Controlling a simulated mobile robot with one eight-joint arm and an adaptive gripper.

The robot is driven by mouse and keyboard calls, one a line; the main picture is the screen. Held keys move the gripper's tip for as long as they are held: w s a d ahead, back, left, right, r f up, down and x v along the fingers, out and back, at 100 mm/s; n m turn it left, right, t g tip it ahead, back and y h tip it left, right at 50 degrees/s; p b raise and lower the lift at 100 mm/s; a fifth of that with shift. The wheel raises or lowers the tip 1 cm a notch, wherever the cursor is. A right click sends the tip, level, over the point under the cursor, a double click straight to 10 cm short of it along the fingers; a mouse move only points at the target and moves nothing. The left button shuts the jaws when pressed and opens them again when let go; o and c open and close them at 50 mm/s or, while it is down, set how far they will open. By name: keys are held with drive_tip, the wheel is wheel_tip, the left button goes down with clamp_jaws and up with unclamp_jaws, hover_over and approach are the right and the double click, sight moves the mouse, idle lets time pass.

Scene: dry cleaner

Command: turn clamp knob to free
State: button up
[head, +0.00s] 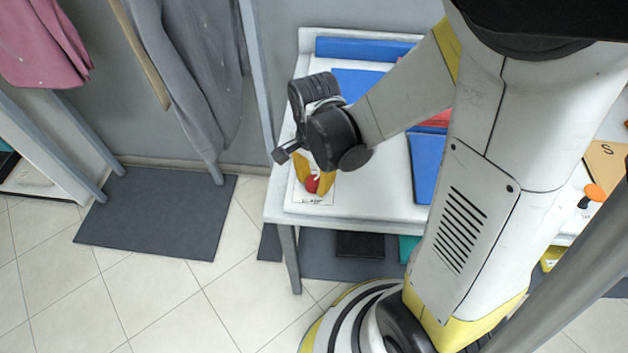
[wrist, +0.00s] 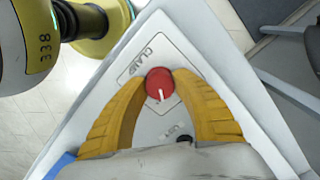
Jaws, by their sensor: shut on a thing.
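The clamp knob (wrist: 159,84) is a round red knob with a white pointer line, on a white panel (wrist: 140,65) lettered "CLAMP". In the wrist view the white line points down, towards my gripper. My gripper (wrist: 160,88) has its two yellow fingers on either side of the knob, shut on it. In the head view the red knob (head: 312,184) shows between the yellow fingertips (head: 314,182) at the table's front left corner. My wrist hides the part of the panel behind it.
The white table (head: 380,206) holds blue panels (head: 425,165) to the right of the knob. An orange-topped knob (head: 594,192) stands at the far right. Grey garments (head: 190,75) hang at the left. Dark mats (head: 155,213) lie on the tiled floor, which is otherwise open at the front left.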

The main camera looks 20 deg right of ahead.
sight(314, 181)
drive_tip(key=n, duration=0.8)
drive_tip(key=shift+b, duration=0.35)
drive_tip(key=n, duration=0.4)
drive_tip(key=shift+n, duration=1.9)
drive_tip(key=o, duration=1.2)
drive_tip(key=shift+o, duration=0.2)
wheel_tip(314, 181, up, 12)
